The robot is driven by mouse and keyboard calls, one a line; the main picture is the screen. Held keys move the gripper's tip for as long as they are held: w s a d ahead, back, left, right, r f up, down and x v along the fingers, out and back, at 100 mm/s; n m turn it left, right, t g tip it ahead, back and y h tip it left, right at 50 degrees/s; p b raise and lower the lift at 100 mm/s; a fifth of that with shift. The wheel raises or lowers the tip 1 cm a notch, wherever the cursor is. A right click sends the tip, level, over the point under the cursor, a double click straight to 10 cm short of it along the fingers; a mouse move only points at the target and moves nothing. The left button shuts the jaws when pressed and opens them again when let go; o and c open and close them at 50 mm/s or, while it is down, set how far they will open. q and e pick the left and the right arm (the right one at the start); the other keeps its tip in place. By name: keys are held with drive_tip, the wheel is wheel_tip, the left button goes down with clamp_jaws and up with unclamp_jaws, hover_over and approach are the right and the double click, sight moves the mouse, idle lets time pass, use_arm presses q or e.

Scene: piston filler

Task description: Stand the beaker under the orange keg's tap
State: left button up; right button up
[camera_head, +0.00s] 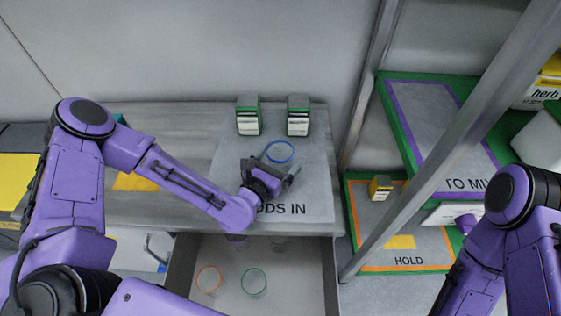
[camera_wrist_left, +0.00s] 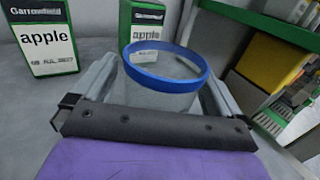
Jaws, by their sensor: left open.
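A clear beaker with a blue rim (camera_head: 279,152) stands on the grey mat marked "ODS IN" on the counter. It also shows close up in the left wrist view (camera_wrist_left: 165,66). My left gripper (camera_head: 277,170) is open, with one finger on each side of this beaker; I cannot tell whether they touch it. An orange-rimmed beaker (camera_head: 209,280) and a green-rimmed beaker (camera_head: 254,281) are in the open drawer. No keg or tap is in view. My right arm shows at the right, but its gripper is not in view.
Two green-and-white apple cartons (camera_head: 248,115) (camera_head: 298,115) stand behind the beaker. The open drawer (camera_head: 300,285) juts out below the counter. A metal rack post (camera_head: 365,90) and shelves with a "HOLD" mat (camera_head: 408,247) stand to the right. The counter's left part is mostly clear.

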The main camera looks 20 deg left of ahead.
use_arm(q)
drive_tip(key=shift+w+d, duration=0.15)
drive_tip(key=shift+w, duration=0.3)
drive_tip(key=c, duration=1.1)
